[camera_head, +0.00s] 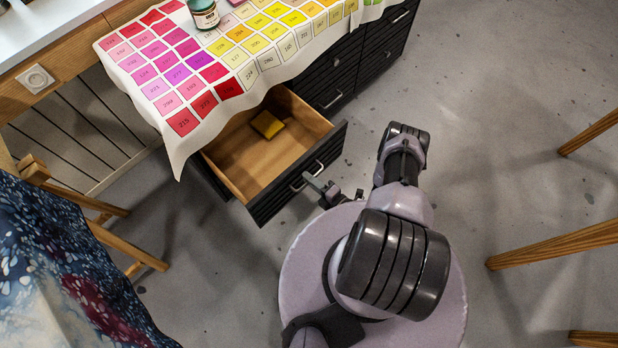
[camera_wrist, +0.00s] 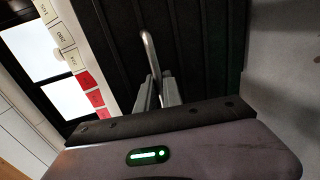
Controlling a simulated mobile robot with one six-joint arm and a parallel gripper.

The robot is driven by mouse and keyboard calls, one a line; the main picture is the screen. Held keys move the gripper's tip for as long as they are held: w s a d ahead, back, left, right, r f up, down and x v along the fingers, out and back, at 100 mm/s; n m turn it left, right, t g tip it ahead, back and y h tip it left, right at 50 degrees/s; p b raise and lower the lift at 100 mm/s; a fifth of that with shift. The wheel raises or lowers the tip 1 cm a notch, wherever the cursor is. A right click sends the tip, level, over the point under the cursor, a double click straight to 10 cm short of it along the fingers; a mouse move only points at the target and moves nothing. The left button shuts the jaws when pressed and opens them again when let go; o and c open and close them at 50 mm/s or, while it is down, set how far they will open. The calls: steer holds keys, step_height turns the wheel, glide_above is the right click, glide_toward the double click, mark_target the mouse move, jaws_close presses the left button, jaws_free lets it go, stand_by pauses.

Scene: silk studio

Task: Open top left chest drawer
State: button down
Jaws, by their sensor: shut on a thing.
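The top left chest drawer (camera_head: 262,160) stands pulled out from the dark chest in the head view, its wooden inside showing. In the wrist view my gripper (camera_wrist: 158,88) closes around the lower part of the handle (camera_wrist: 149,50), against the dark drawer front (camera_wrist: 195,45). The far end of the drawer is hidden under the colour chart cloth.
A colour chart cloth (camera_head: 262,69) hangs over the chest top, with a jar (camera_head: 203,14) on it. Other closed drawers (camera_head: 333,92) are at the right. A blue patterned cloth (camera_head: 70,265) is at lower left. Wooden legs (camera_head: 555,243) stand at right; the grey floor between is clear.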

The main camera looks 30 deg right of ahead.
steer(key=c, duration=1.5)
jaws_free()
steer(key=p+v, duration=0.3)
steer(key=v, duration=1.4)
steer(key=shift+s+d, duration=0.1)
steer(key=shift+s, duration=0.1)
